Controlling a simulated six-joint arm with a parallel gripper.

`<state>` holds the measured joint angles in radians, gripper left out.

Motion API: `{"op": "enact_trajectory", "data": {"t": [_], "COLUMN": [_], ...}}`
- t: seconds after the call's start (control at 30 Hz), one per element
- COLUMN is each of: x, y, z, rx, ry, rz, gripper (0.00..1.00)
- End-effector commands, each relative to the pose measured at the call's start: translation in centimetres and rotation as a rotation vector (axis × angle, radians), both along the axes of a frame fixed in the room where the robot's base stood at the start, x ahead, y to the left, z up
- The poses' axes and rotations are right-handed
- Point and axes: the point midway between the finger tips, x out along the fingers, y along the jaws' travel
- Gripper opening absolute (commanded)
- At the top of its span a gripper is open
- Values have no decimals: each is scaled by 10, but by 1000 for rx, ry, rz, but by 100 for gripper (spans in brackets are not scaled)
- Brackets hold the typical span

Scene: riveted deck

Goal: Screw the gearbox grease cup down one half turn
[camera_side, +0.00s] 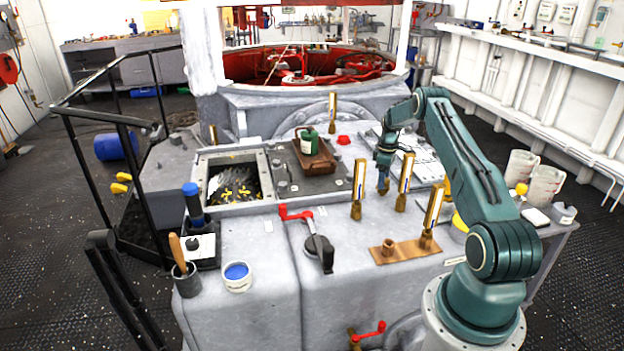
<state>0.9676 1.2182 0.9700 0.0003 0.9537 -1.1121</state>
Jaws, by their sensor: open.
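My gripper (383,186) points down over the grey deck, between two tall brass fittings. It is open, and I see nothing between its small fingers. I cannot tell for sure which part is the gearbox grease cup. A tall brass fitting with a pale strip (358,190) stands left of my gripper, and another (404,183) stands close to its right. A short brass cup (388,246) sits on a copper-coloured plate (408,252) in front, beside another tall brass fitting (432,217). An open housing (230,204) at left shows gears inside.
A red-handled crank (318,248) lies on the front deck. A brown tray (314,162) holds a green can (308,141). A blue-filled tub (237,275) and a brush pot (187,281) stand front left. A black railing (110,190) borders the left side.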

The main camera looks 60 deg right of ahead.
Motion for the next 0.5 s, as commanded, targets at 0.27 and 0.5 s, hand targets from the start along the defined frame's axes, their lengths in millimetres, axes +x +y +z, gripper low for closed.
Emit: {"op": "enact_trajectory", "data": {"t": [0.27,0.5], "x": [0,0], "y": [0,0], "z": [5,27], "rx": [-1,-2], "ry": [-1,-1], "rz": [1,1], "gripper": [61,61]}}
